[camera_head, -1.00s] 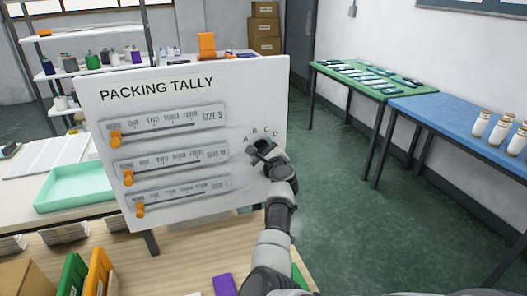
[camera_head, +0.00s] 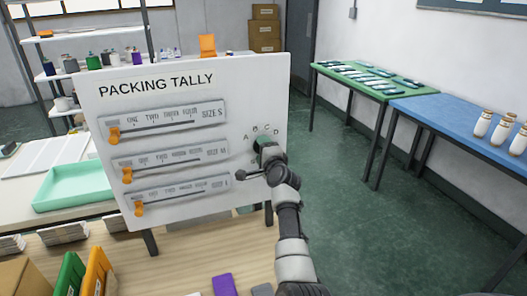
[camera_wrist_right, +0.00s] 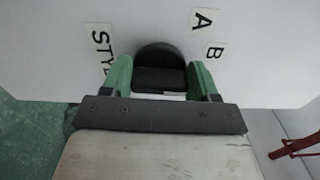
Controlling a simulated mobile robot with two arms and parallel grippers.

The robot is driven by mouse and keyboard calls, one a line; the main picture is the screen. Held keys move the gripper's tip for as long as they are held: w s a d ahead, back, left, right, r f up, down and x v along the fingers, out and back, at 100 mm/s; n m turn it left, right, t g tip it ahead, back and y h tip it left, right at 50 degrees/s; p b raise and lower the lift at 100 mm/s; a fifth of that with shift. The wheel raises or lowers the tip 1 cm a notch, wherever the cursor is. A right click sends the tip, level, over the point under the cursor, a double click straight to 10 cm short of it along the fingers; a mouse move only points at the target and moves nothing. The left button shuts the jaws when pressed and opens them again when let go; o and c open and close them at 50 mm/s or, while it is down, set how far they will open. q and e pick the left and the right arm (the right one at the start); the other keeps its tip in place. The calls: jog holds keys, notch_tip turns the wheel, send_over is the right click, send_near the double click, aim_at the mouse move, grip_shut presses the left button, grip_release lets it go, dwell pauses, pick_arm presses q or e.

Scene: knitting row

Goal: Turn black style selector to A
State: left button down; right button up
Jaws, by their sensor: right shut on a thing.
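The black style selector (camera_wrist_right: 160,65) is a rounded dark knob on the white panel, seen in the right wrist view. The letters A (camera_wrist_right: 203,20) and B (camera_wrist_right: 215,52) and part of the word STYLE show around it. My right gripper (camera_wrist_right: 160,78) is shut on the selector, with a green finger on each side of it. In the head view my right gripper (camera_head: 264,150) is at the panel's right side, below the letters A to D, and mostly hides the selector. I cannot tell which letter the selector points to. My left gripper is not in view.
The PACKING TALLY panel (camera_head: 185,93) also carries three sliders with orange knobs (camera_head: 113,136) at their left ends. A purple item (camera_head: 225,285) and green and orange holders lie below. A blue table (camera_head: 440,110) with bottles stands at the right, with open floor between.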

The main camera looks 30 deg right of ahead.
jog(key=n, duration=0.5)
jog(key=shift+d+r+n, duration=0.1)
jog(key=shift+r+n, duration=0.1)
jog(key=shift+n, duration=0.2)
jog(key=n, duration=0.5)
jog(key=shift+d, duration=0.1)
jog(key=shift+n, duration=0.3)
jog(key=o, duration=0.7)
jog(key=shift+f, duration=0.1)
jog(key=shift+o, duration=1.1)
jog(key=shift+w+f, duration=0.2)
jog(key=shift+f, duration=0.05)
jog(key=shift+s+f, duration=0.1)
jog(key=shift+s, duration=0.35)
jog(key=b+v, duration=0.1)
jog(key=v, duration=0.9)
